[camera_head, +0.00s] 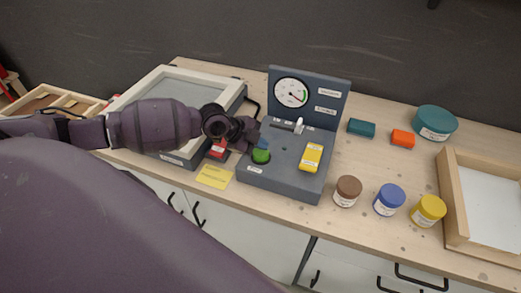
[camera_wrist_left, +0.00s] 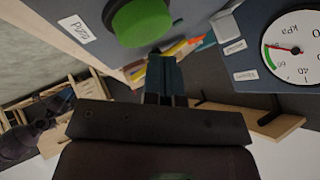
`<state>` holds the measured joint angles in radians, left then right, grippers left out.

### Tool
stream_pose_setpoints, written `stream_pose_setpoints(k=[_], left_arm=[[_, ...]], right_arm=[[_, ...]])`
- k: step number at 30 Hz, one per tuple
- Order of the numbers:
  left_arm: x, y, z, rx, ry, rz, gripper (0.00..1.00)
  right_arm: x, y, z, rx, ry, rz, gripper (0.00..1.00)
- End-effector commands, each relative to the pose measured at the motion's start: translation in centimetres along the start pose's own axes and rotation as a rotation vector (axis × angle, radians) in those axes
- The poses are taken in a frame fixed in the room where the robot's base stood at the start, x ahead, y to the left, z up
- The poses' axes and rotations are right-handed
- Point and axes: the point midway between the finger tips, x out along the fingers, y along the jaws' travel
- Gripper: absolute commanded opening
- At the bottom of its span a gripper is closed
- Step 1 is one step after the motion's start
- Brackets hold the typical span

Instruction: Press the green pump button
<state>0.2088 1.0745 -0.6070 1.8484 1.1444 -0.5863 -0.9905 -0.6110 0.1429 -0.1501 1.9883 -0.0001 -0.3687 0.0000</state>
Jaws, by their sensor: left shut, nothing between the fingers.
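The green pump button (camera_head: 261,156) is a round cap at the front left of a grey control box (camera_head: 284,182). My left gripper (camera_head: 255,138) is shut and empty, just behind and above the button. In the left wrist view the green button (camera_wrist_left: 146,20) shows large at the top, beside a white label reading Pump (camera_wrist_left: 75,28). The shut fingertips of my left gripper (camera_wrist_left: 165,62) point toward it, below it in that picture. I cannot tell from these views whether they touch it. My right gripper is not in view.
The box carries a pressure gauge (camera_head: 291,92), a slider lever (camera_head: 299,126) and a yellow switch (camera_head: 312,157). A framed screen (camera_head: 228,94) stands left. Brown (camera_head: 347,190), blue (camera_head: 389,199) and yellow (camera_head: 428,210) jars stand right. A yellow note (camera_head: 214,176) lies in front.

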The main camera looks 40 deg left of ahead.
Motion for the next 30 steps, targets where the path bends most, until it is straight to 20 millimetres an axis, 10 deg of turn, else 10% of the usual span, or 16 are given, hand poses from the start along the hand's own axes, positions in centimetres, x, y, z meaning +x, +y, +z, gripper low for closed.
stream_pose_setpoints(k=[30], left_arm=[[-4.2,-3.1,-3.1,0.001,0.000,0.000,0.00]], right_arm=[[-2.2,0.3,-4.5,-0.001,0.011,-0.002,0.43]])
